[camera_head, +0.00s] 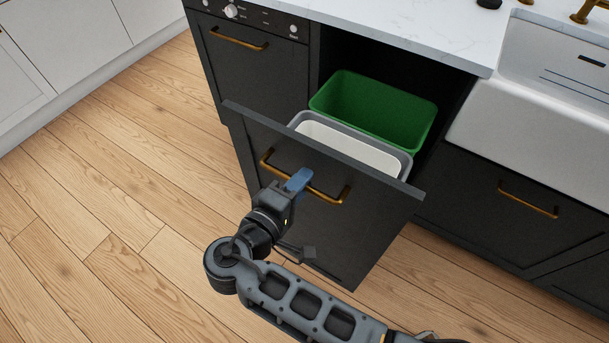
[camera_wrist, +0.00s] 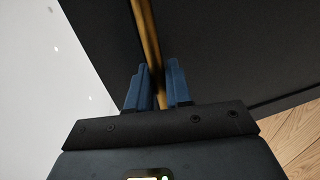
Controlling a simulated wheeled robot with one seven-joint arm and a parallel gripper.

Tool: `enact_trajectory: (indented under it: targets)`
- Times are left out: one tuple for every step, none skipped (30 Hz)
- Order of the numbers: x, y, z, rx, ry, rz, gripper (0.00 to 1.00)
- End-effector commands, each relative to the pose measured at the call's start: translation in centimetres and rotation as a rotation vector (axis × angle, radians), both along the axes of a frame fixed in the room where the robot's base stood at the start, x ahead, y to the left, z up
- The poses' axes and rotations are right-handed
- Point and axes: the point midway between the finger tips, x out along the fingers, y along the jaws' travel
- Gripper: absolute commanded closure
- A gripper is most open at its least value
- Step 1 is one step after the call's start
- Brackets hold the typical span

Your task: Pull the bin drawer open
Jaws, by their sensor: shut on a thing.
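The bin drawer (camera_head: 330,220) has a dark front and stands pulled well out of the cabinet. A green bin (camera_head: 385,104) and a white bin with a grey rim (camera_head: 350,147) show inside it. A brass bar handle (camera_head: 332,196) runs across the drawer front. My gripper (camera_head: 299,180) is at this handle, left of its middle, with its blue fingers shut on the bar. In the wrist view the handle (camera_wrist: 148,40) passes between the two blue fingers of my gripper (camera_wrist: 158,85). The fingers hide a short part of the bar.
A white marble countertop (camera_head: 400,22) lies above the drawer opening. An appliance front with a brass handle (camera_head: 238,40) is to the left, and a white sink (camera_head: 530,110) and another dark cabinet front (camera_head: 500,200) are to the right. The wooden floor (camera_head: 110,190) at left is clear.

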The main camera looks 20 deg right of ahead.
Motion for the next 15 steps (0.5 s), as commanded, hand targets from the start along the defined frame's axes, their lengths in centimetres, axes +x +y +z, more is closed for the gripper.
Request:
enact_trajectory:
  targets:
    - [-0.05,0.13,-0.1,0.001,0.001,0.003,1.0]
    - [-0.06,0.16,-0.1,0.001,0.001,0.003,1.0]
    - [-0.07,0.18,-0.09,0.001,0.002,0.002,1.0]
    - [-0.07,0.19,-0.09,0.001,0.002,0.002,1.0]
    - [-0.07,0.19,-0.1,0.001,0.002,0.002,1.0]
    - [-0.07,0.19,-0.1,0.001,0.002,0.002,1.0]
    - [-0.07,0.19,-0.1,0.001,0.002,0.002,1.0]
    - [-0.07,0.18,-0.09,0.001,0.002,0.002,1.0]
    - [-0.07,0.18,-0.09,0.001,0.002,0.002,1.0]
    - [-0.07,0.18,-0.09,0.001,0.002,0.002,1.0]
    - [-0.06,0.18,-0.09,0.001,0.002,0.002,1.0]
    - [-0.06,0.18,-0.09,0.001,0.001,0.003,1.0]
    - [-0.06,0.18,-0.09,0.001,0.002,0.002,0.78]
    - [-0.06,0.17,-0.1,0.001,0.002,0.002,0.75]
    - [-0.06,0.17,-0.09,0.001,0.002,0.002,0.71]
